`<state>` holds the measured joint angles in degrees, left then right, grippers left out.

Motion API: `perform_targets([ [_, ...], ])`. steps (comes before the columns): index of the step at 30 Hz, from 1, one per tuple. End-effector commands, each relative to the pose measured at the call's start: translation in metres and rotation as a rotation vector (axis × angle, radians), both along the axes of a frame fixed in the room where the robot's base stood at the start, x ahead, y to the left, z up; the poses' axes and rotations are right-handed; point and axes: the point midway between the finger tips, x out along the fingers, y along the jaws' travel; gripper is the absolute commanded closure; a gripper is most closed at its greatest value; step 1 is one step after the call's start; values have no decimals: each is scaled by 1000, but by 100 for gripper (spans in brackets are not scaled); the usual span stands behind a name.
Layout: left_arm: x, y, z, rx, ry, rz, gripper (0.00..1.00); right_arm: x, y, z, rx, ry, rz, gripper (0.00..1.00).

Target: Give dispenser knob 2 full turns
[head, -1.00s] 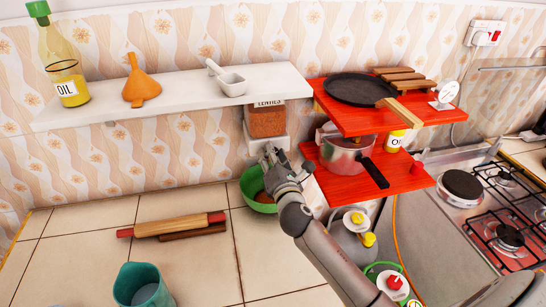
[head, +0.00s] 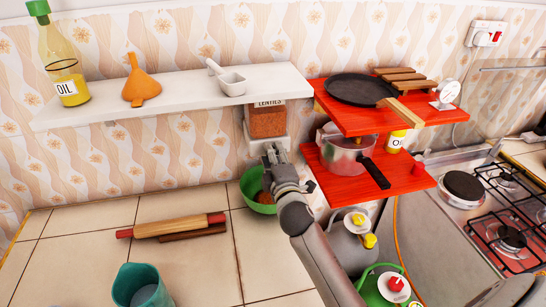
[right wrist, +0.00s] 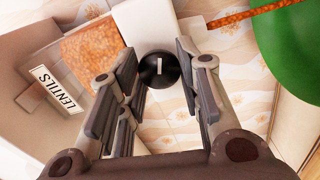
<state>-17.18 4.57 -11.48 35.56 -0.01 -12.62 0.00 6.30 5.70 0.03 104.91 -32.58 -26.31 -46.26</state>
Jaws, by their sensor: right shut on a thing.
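The lentils dispenser (head: 267,122) hangs on the wall under the white shelf, with orange lentils behind its clear front and a white lower part. Its round black knob (right wrist: 158,70) with a white mark sits between the fingers of my right gripper (right wrist: 160,82) in the right wrist view. My right gripper (head: 272,152) is shut on the knob and hides it in the head view. A stream of lentils (right wrist: 255,12) runs from the white part toward the green bowl (right wrist: 292,50). The bowl (head: 248,184) stands below and holds some lentils. My left gripper is not in view.
Red shelves (head: 350,184) with a pot (head: 345,155) and a pan (head: 358,89) are close right of my right arm. A rolling pin (head: 170,226) and a teal cup (head: 142,287) are on the tiled counter. The counter's left middle is clear.

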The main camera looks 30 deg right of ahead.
Motion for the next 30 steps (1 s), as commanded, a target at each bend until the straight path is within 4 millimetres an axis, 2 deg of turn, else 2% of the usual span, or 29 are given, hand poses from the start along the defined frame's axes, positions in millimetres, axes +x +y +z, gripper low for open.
perform_targets([
  [15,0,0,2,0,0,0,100,0,0,0,448,-112,-1,91],
  [30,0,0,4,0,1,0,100,0,-1,0,648,-165,-1,91],
])
